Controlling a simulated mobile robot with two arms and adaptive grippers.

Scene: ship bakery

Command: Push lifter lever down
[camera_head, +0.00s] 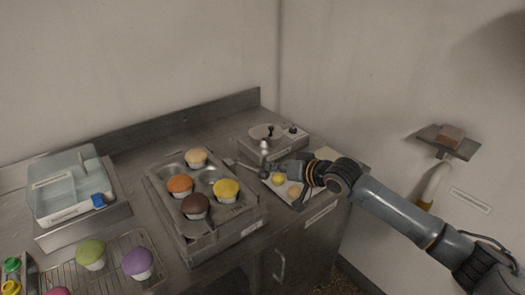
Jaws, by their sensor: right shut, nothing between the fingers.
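The muffin lifter (219,241) is a grey metal stand with a muffin tray on top, in the middle of the head view. Its tray holds tan, orange, brown and yellow muffins. A thin grey bar (240,165) at its back right corner looks like the lever; it is small and partly blurred. My right gripper (264,171) reaches in from the right, shut and empty, with its fingertips by the end of this bar. I cannot tell whether they touch. My left gripper is not in view.
A burner-like appliance (291,146) stands behind my right gripper. A pale board (345,159) with small round yellow and tan items lies under my right arm. A clear-lidded box (68,182) and a rack (116,244) with muffins are at left. A wall shelf (462,148) is at right.

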